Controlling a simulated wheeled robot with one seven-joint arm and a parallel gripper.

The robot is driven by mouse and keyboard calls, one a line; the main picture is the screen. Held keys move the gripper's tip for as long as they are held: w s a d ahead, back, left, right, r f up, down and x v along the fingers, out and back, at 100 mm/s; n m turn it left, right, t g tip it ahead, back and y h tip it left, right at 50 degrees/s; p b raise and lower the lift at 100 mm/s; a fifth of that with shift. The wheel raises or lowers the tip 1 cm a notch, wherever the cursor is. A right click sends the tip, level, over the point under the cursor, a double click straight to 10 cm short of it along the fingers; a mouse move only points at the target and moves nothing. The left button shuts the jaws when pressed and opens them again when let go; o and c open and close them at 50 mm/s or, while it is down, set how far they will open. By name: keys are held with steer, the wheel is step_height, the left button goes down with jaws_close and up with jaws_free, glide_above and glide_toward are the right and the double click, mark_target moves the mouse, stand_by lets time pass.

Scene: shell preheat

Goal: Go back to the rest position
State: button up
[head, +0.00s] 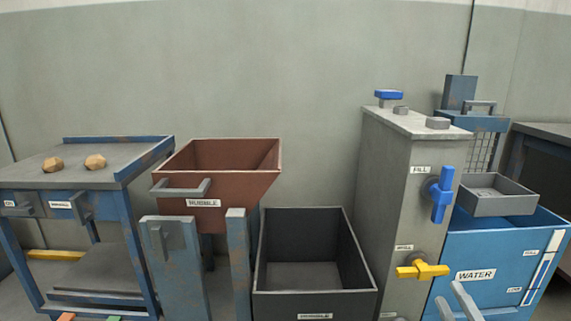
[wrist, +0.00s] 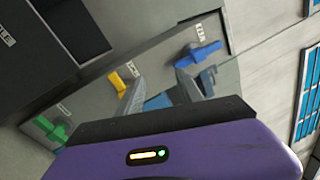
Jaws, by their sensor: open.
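My gripper (wrist: 195,82) shows in the wrist view with its two grey fingers apart and nothing between them. The fingers point toward the grey valve cabinet, between its yellow valve handle (wrist: 121,82) and blue valve handle (wrist: 198,54). In the head view, two grey prongs that look like my fingertips (head: 455,301) rise at the bottom edge, in front of the blue water tank (head: 475,252). The grey cabinet (head: 384,190) stands just left of them, with the blue handle (head: 440,194) and yellow handle (head: 422,270). I cannot tell whether the fingers touch anything.
A brown rubble hopper (head: 233,188) and a dark open bin (head: 315,306) stand left of the cabinet. A table (head: 75,180) with two tan rocks is at far left. A grey tray (head: 497,208) sits above the tank. A green handle (wrist: 50,128) shows in the wrist view.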

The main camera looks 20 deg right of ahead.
steer(key=s+a+f+n+g+y, duration=0.2)
steer(key=s+a+n+y, duration=0.1)
steer(key=s+a+n, duration=1.05)
steer(key=s+a+f+n+g+y, duration=0.2)
steer(key=s+a+n+y, duration=0.2)
steer(key=s+a+n, duration=0.95)
step_height(320, 180, up, 36)
steer(key=s+a+m+p, duration=0.2)
steer(key=p, duration=3.4)
steer(key=shift+s+r+m+p, duration=0.2)
steer(key=shift+m+p, duration=0.1)
steer(key=shift+p, duration=0.05)
